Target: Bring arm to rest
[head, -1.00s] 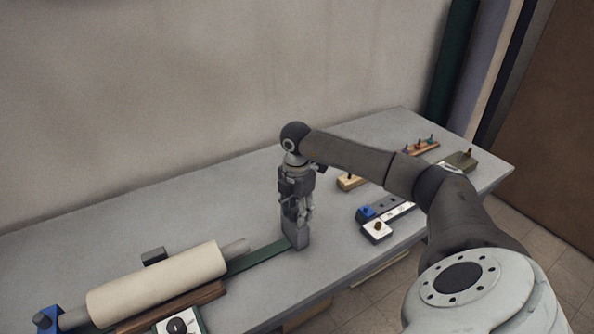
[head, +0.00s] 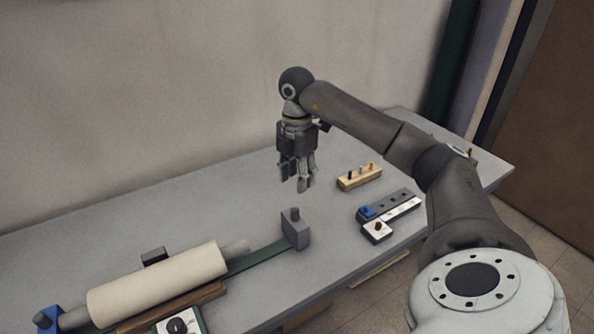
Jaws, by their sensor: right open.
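My right gripper (head: 297,182) is open and empty, pointing down in the air above the grey table (head: 220,213). It is above and apart from a small grey block with a round knob on top (head: 296,231). My right arm (head: 365,120) reaches in from the right side over the table. My left gripper is not in view.
A cream roll (head: 158,283) on a dark rod lies at the front left, with a white dial box (head: 178,325) before it. A green strip (head: 258,258) runs to the grey block. A wooden peg block (head: 359,178) and an L-shaped black-and-white fixture (head: 395,209) sit to the right.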

